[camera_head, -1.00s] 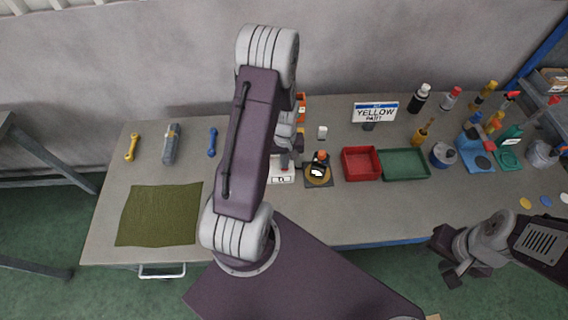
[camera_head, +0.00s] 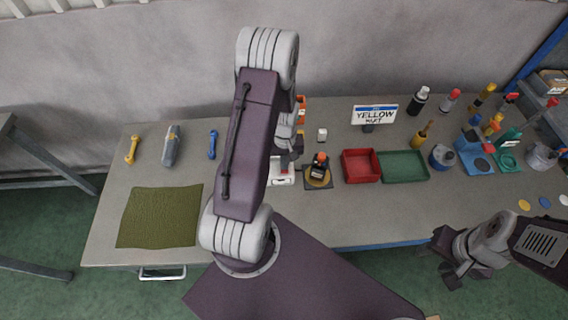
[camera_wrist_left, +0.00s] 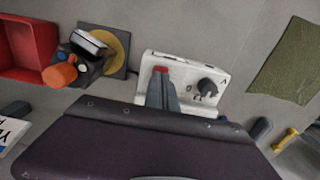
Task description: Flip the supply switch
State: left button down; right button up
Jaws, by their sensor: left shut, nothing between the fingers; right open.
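A white supply box (camera_head: 283,179) stands on the bench, partly hidden by my left arm in the head view. In the left wrist view the same white box (camera_wrist_left: 200,75) shows a black knob (camera_wrist_left: 207,88) and a small red part (camera_wrist_left: 160,69), seemingly its switch. My left gripper (camera_wrist_left: 161,90) is shut and empty, its fingertips right at the red part; I cannot tell whether they touch. In the head view the left gripper (camera_head: 286,162) is over the box. My right gripper (camera_head: 452,263) is open and empty in front of the bench's front edge.
A black device with an orange cap (camera_head: 319,166) sits on a yellow disc beside the box. A red tray (camera_head: 361,166) and green tray (camera_head: 404,167) lie to the right. A green mat (camera_head: 160,217) is at left. Bottles and tools stand at the back right.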

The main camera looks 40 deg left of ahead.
pick_arm(q)
notch_tip(320, 180, up, 6)
jog(key=p, duration=0.4)
jog(key=shift+f, duration=0.25)
jog(key=shift+w+d+f+b, duration=0.1)
jog(key=shift+d+f+b, duration=0.05)
jog(key=shift+f+b, duration=0.2)
jog(key=w+d+r+m+t+b, duration=0.2)
jog(key=w+d+m+b, duration=0.1)
jog(key=d+b, duration=0.45)
jog(key=s+d+m+b, duration=0.3)
jog(key=s+d+m, duration=0.1)
jog(key=s, duration=0.6)
jog(key=shift+s+d+r+m+g, duration=0.15)
jog(key=shift+s+d+m+g, duration=0.1)
jog(key=shift+d+m+g, duration=0.15)
